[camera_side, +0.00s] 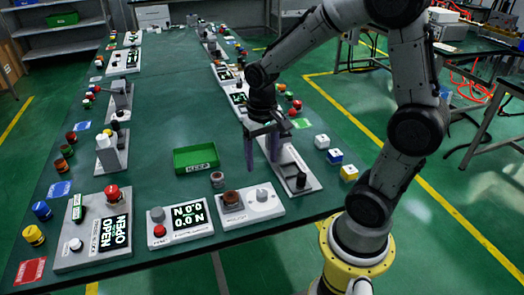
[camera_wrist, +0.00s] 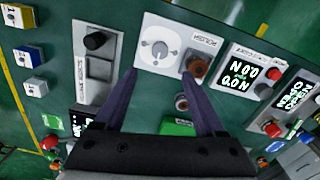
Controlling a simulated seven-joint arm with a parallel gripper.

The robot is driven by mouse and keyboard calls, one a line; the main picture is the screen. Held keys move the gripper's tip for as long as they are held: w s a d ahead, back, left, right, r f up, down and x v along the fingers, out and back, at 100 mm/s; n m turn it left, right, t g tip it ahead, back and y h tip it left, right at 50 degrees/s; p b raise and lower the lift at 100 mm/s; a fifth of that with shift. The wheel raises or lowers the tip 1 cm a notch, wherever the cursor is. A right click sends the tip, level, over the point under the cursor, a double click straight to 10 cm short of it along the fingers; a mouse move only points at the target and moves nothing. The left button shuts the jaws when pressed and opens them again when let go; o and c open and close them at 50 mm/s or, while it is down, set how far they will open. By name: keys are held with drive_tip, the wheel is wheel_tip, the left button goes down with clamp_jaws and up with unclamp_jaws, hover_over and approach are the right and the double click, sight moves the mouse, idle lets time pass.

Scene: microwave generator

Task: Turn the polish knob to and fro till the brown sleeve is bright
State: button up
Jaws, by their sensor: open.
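The polish station is a white panel (camera_side: 275,208) near the table's front edge; it also shows in the wrist view (camera_wrist: 147,66). Its pale round knob (camera_side: 263,195) sits on the right half in the side view, and the knob (camera_wrist: 160,48) is face-on in the wrist view. The brown sleeve (camera_side: 231,198) stands on the panel's left end and looks dull brown; in the wrist view the sleeve (camera_wrist: 198,66) is right of the knob. My gripper (camera_side: 262,160) is open and empty, above and behind the panel. In the wrist view its fingertips (camera_wrist: 160,74) straddle the knob's line, apart from it.
A display box (camera_side: 180,220) with a red button stands left of the panel. A green KEEP tray (camera_side: 195,158) and a small grey round piece (camera_side: 217,179) lie behind. A grey fixture with a black knob (camera_side: 301,182) stands close on the right. Table centre is clear.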

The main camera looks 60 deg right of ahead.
sight(262, 193)
wheel_tip(262, 193, up, 2)
idle(0.7)
wheel_tip(262, 193, down, 14)
drive_tip(key=m, duration=0.4)
idle(0.5)
clamp_jaws()
